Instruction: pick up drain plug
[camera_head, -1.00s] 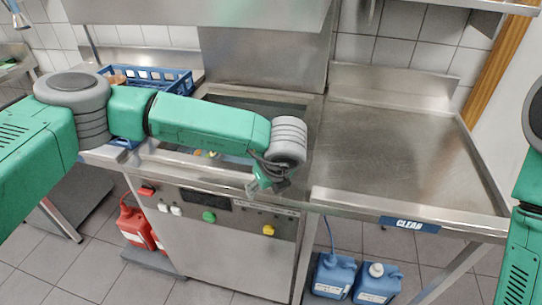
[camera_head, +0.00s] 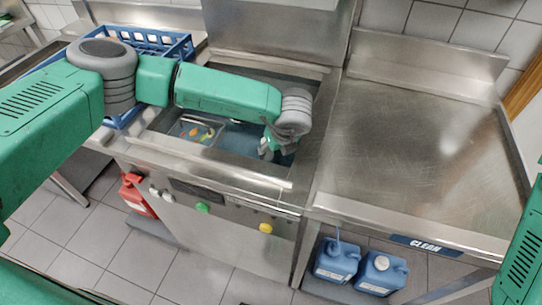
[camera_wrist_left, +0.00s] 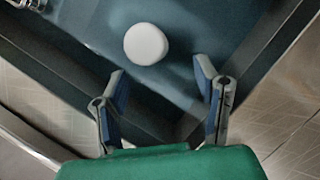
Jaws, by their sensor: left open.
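A white round drain plug (camera_wrist_left: 146,44) lies on the blue-grey floor of the sink basin in the left wrist view. I cannot make it out surely in the head view, where my left arm and gripper cover part of the basin. My left gripper (camera_head: 268,152) reaches down into the basin (camera_head: 238,138). In the left wrist view the gripper (camera_wrist_left: 160,75) has its two fingers apart with nothing between them. The plug lies just beyond the fingertips, apart from them. My right gripper is out of view; only part of my right arm shows at the right edge.
A strainer tray (camera_head: 196,130) with colourful scraps is at the basin's left. A blue rack (camera_head: 150,38) stands behind on the left. The steel counter (camera_head: 415,150) to the right is bare. Blue jugs (camera_head: 335,262) and a red jug (camera_head: 137,195) stand below.

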